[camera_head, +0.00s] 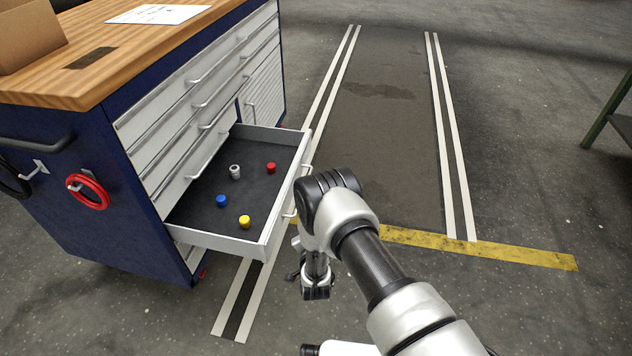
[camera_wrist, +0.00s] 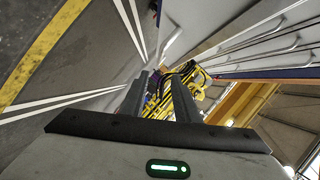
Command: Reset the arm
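My arm reaches from the lower right of the head view and bends at a dark joint in front of the open drawer's right side. Its lower part hangs beside the drawer front, apart from the items inside. In the wrist view, the two dark fingers of my gripper (camera_wrist: 158,88) stand apart with nothing between them. The fingertips are not clearly seen in the head view. The open drawer (camera_head: 205,240) holds a blue piece (camera_head: 221,201), a yellow piece (camera_head: 244,222), a red piece (camera_head: 271,168) and a grey piece (camera_head: 235,172).
The blue workbench (camera_head: 95,225) has a wooden top with a cardboard box (camera_head: 28,35) and a white sheet (camera_head: 158,14). A red ring (camera_head: 90,192) hangs on its side. Floor to the right is clear, with a yellow strip (camera_head: 480,248). A green table edge (camera_head: 610,100) stands far right.

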